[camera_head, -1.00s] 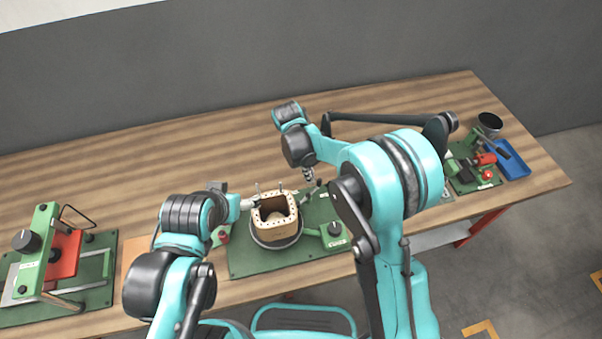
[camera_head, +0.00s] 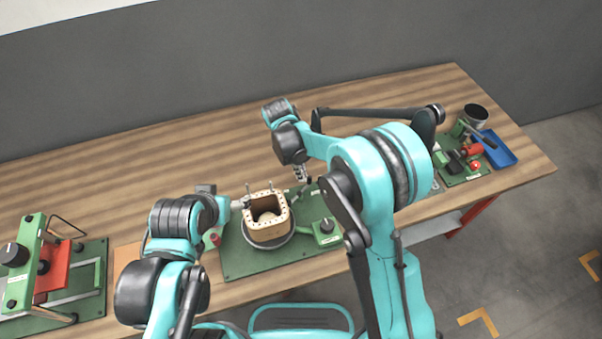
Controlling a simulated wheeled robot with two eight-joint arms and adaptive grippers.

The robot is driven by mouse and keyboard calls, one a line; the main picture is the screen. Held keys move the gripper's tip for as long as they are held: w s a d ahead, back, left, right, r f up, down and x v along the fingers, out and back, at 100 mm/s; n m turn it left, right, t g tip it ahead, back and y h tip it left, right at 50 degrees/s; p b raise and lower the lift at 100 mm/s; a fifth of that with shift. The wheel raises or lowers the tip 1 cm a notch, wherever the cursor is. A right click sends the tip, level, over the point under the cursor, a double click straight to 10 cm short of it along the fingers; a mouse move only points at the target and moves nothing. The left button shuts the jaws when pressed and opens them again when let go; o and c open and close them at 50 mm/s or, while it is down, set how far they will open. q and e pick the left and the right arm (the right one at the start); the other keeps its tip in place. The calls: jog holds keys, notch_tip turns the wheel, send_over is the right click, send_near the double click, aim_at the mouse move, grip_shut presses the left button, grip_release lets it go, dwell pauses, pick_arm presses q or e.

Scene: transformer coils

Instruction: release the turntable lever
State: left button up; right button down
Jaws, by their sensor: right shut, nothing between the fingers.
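The turntable stands on a green base plate (camera_head: 240,268) in the middle of the bench. A square tan coil former (camera_head: 283,226) with an open centre and upright pins sits on its dark round disc (camera_head: 268,245). A green block with a dark knob (camera_head: 327,228) is right of the disc. I cannot clearly make out the lever; a dark piece shows near my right gripper. My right gripper (camera_head: 303,177) is shut and empty, pointing down behind and right of the former. My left gripper (camera_head: 241,202) is at the former's left side; its fingers are too small to read.
A green fixture with a red block (camera_head: 52,277) stands at the far left. At the right end are a blue tray (camera_head: 499,150), a dark cup (camera_head: 475,114) and a green plate with red-handled tools (camera_head: 462,168). The back of the bench (camera_head: 150,160) is clear.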

jog(key=shift+d+m, duration=0.2)
jog(key=shift+m, duration=0.3)
jog(key=m, duration=0.1)
jog(key=d+m, duration=0.1)
jog(key=shift+s+m+g, duration=0.2)
jog(key=shift+m+g, duration=0.1)
jog(key=shift+g, duration=0.1)
jog(key=shift+s+d+b, duration=0.45)
jog(key=shift+s+d, duration=0.25)
jog(key=shift+s, duration=0.05)
jog(key=v, duration=1.2)
jog(key=shift+d, duration=0.15)
